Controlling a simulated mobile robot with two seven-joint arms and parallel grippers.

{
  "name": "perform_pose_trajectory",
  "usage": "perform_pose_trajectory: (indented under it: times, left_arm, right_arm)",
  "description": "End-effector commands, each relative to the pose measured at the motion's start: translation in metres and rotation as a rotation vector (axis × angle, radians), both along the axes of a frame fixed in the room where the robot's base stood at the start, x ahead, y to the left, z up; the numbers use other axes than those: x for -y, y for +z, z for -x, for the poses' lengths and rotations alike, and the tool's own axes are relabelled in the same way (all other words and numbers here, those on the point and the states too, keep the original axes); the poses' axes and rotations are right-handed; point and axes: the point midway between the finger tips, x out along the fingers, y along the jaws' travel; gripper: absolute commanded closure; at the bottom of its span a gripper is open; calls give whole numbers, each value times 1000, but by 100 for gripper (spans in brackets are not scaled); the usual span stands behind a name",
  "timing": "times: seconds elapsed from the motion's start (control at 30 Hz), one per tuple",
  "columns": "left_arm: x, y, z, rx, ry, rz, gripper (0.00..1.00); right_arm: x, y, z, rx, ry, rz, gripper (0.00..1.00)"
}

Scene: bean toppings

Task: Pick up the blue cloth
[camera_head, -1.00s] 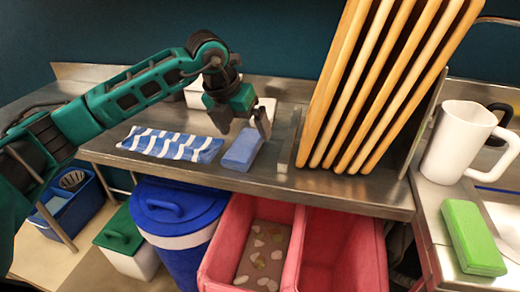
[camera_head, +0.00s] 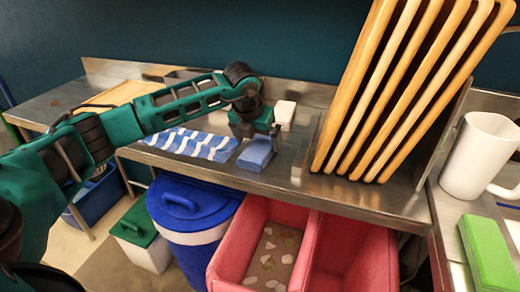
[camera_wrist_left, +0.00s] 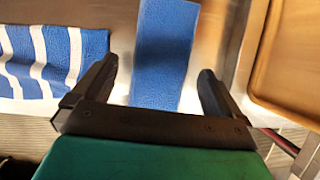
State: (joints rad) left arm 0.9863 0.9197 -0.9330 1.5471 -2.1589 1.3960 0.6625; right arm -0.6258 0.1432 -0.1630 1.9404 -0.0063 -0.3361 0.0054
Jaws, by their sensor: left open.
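The plain blue cloth (camera_head: 255,154) lies as a flat folded block on the steel counter, and it also shows in the left wrist view (camera_wrist_left: 163,60). My left gripper (camera_head: 257,136) is over it, pointing down, and hides its far part in the head view. In the left wrist view my left gripper (camera_wrist_left: 158,75) is open, with the cloth showing between its fingers and a gap on each side. I cannot tell how high the fingertips are above it. My right gripper is not in view.
A blue-and-white striped cloth (camera_head: 190,143) lies just left of it. A white block (camera_head: 285,112) sits behind, and a wooden rack (camera_head: 400,90) stands to the right. A blue bin (camera_head: 190,215) and pink bins (camera_head: 232,250) are below the counter.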

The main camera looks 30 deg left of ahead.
Motion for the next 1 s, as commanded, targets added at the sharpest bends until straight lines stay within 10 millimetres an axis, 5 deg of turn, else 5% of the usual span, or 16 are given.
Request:
perform_pose_trajectory:
  times: [0.2,0.47,1.0]
  left_arm:
    - [-1,-28,-11,-2,0,3,0]
    - [-2,-31,-13,1,-1,2,0]
    - [-2,-30,-13,1,-1,2,50]
  right_arm:
    - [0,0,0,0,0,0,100]
    - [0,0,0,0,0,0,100]
    - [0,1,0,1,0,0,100]
